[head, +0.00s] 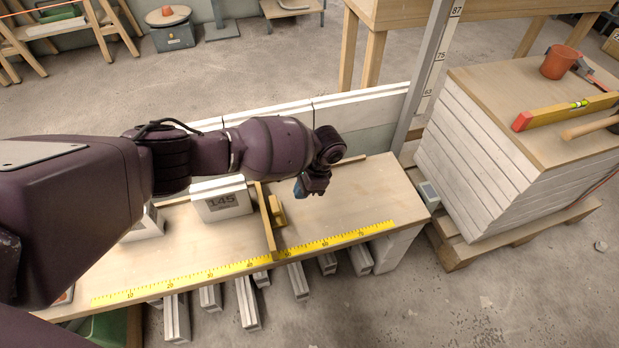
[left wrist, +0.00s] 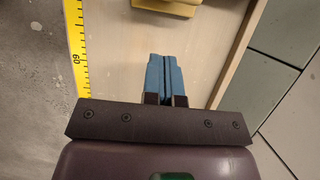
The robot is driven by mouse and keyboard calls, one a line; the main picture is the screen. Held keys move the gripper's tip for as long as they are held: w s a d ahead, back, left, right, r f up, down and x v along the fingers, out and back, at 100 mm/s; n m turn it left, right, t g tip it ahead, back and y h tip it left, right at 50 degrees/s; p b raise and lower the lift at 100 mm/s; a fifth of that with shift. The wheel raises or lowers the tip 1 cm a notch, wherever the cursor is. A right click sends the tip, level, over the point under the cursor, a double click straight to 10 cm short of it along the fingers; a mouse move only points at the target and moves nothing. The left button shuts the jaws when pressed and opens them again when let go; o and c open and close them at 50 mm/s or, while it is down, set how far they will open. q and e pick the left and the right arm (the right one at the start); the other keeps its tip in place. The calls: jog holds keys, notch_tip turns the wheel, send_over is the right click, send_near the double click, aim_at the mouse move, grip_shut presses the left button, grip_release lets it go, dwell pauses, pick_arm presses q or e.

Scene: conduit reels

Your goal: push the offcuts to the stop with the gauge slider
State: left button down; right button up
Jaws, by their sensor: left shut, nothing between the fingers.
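The gauge slider (head: 266,222) is a wooden bar lying across the bench, with a yellow block on its right side. In the left wrist view that block (left wrist: 170,6) shows at the top edge. A white offcut labelled 145 (head: 222,203) stands just left of the slider. Another white offcut (head: 146,224) stands further left, partly behind my arm. My left gripper (head: 312,188) is over the bench right of the slider, apart from it. Its blue fingers (left wrist: 163,66) are shut and empty. No stop can be made out; my arm covers the left end. My right gripper is out of view.
A yellow ruler (head: 325,243) runs along the bench's front edge, and a wooden strip (head: 350,159) along its back. The bench top (head: 375,190) right of my gripper is clear. A stack of white boards (head: 470,150) with tools on top stands to the right.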

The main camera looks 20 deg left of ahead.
aim_at(273, 212)
pick_arm(q)
jog(key=a, duration=0.1)
jog(key=s+a, duration=0.1)
jog(key=shift+s+a+f, duration=0.3)
jog(key=shift+s+a, duration=0.05)
jog(key=shift+a, duration=0.05)
jog(key=shift+s+a, duration=0.2)
jog(key=shift+s+a+f, duration=0.1)
jog(key=shift+s+a, duration=0.05)
jog(key=shift+a, duration=0.05)
